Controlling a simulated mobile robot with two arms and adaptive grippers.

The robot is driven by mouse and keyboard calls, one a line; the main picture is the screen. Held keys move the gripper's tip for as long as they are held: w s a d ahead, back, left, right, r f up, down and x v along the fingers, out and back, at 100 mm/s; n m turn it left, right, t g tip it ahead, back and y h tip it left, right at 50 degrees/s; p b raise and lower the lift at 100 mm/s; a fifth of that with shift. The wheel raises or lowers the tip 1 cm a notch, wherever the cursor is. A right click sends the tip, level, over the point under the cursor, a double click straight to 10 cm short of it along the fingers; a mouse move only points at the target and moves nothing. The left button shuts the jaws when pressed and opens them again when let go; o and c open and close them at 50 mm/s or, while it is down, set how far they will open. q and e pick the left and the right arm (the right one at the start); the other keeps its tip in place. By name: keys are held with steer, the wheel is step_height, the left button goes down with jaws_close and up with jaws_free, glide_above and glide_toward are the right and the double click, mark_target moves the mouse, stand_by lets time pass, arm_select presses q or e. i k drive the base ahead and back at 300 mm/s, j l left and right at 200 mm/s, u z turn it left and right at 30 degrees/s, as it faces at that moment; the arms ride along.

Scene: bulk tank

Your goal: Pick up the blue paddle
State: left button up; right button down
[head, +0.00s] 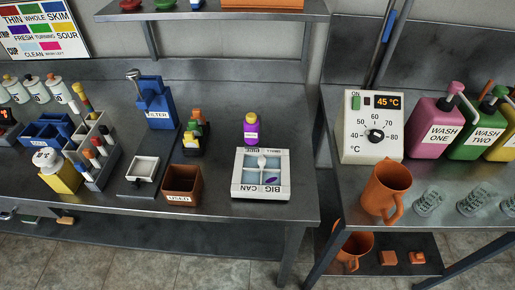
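A narrow blue piece (389,26) shows near the top edge, beside dark upright poles behind the white temperature box. It may be part of the blue paddle, but its upper end is cut off by the frame and its lower part cannot be made out. No other paddle shape is clear. Neither of my grippers is in view.
The white temperature box (371,127) stands in front of the poles, with an orange jug (385,188) and pink wash bottle (435,127) nearby. The left bench holds a blue filter stand (155,103), brown box (182,184) and white BIG CAN tray (236,191). A gap separates the benches.

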mark_target(61, 128)
steer(key=u, duration=1.5)
